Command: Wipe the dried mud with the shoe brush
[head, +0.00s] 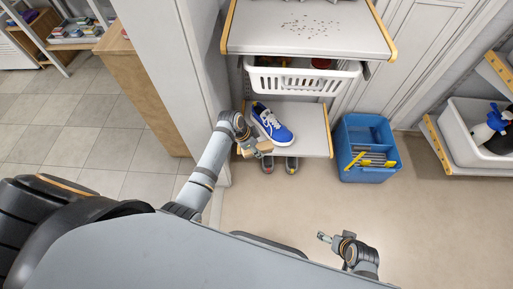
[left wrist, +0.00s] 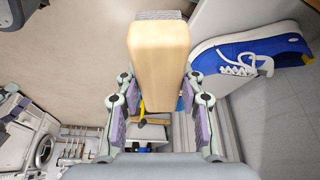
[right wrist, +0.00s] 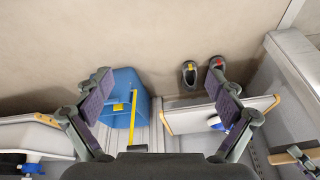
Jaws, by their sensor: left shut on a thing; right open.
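The shoe brush (head: 264,147) has a pale wooden body; my left gripper (head: 255,150) is shut on it at the front of the lower shelf. In the left wrist view the brush (left wrist: 158,50) sits between the fingers, with grey bristles at its far end. A scatter of dark specks (head: 310,26), apparently the dried mud, lies on the top shelf, above and away from the brush. A blue and white sneaker (head: 272,124) rests on the lower shelf beside the brush; it also shows in the left wrist view (left wrist: 250,48). My right gripper (right wrist: 158,82) is open and empty over the floor.
A white basket (head: 303,80) hangs under the top shelf (head: 260,40). A blue bin (head: 352,135) stands right of the lower shelf (head: 312,120). Dark shoes (head: 267,166) sit on the floor beneath it. A white tub (head: 465,125) is far right. The front floor is clear.

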